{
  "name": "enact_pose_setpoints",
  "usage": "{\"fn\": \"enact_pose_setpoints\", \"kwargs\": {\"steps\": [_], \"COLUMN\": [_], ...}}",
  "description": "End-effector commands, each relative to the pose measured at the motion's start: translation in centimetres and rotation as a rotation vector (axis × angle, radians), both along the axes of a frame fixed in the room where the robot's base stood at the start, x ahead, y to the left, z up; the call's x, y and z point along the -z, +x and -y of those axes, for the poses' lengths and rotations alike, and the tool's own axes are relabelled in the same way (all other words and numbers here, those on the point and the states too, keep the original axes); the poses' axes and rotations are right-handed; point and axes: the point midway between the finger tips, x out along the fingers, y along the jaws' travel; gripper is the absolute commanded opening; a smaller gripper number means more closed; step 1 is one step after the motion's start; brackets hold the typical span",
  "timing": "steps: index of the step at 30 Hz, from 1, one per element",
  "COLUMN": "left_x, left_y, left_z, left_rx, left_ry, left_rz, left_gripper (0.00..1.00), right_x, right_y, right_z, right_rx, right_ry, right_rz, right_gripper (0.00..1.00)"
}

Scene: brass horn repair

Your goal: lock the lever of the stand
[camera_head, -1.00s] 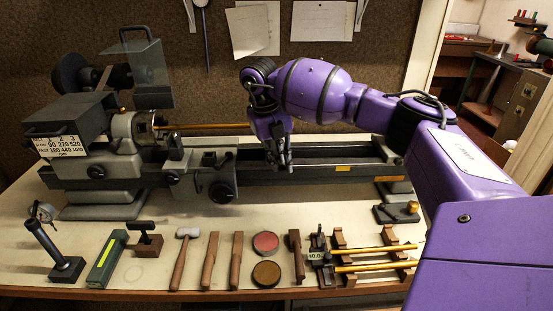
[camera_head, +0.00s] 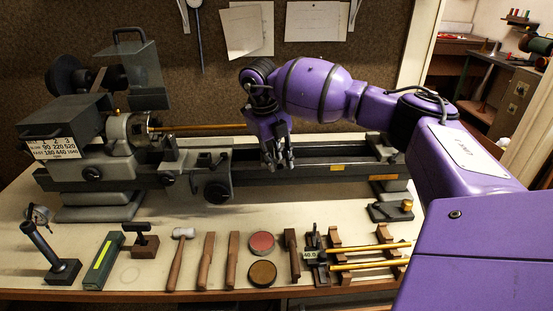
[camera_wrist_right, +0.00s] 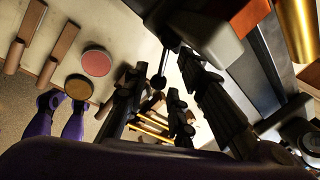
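A small stand (camera_head: 64,272) with a square dark base, a tilted post and a round gauge stands at the front left of the bench. I cannot make out its lever. My right gripper (camera_head: 278,165) hangs in front of the lathe bed, well to the right of that stand. Its dark fingers are apart, and I see nothing held between them. In the right wrist view the fingers (camera_wrist_right: 155,100) are spread too. A black ball knob on a thin rod (camera_wrist_right: 158,82) shows between them; I cannot tell what it belongs to. My left gripper does not show.
The lathe (camera_head: 120,160) fills the back of the bench, with a handwheel carriage (camera_head: 216,190). Along the front lie a green box (camera_head: 104,262), a mallet (camera_head: 178,262), a red disc (camera_head: 261,243) and brass rods (camera_head: 365,248). A small dark block with a brass knob (camera_head: 390,212) sits at right.

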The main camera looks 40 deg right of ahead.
Motion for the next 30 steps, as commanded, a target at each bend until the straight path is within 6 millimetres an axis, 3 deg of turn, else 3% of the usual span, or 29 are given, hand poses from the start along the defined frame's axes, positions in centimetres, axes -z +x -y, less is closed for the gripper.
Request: {"fn": "enact_pose_setpoints", "kwargs": {"steps": [18,30], "left_x": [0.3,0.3], "left_y": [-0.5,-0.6], "left_z": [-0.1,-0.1], "left_rx": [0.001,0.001], "left_ry": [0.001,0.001], "left_rz": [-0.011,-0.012], "left_gripper": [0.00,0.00], "right_x": [-10.6,-11.7], "right_y": [0.1,0.1], "right_z": [-2.1,-2.3], "right_rx": [-0.001,0.000], "right_ry": [0.001,0.001], "right_rz": [0.005,0.002], "right_gripper": [0.24,0.24]}}
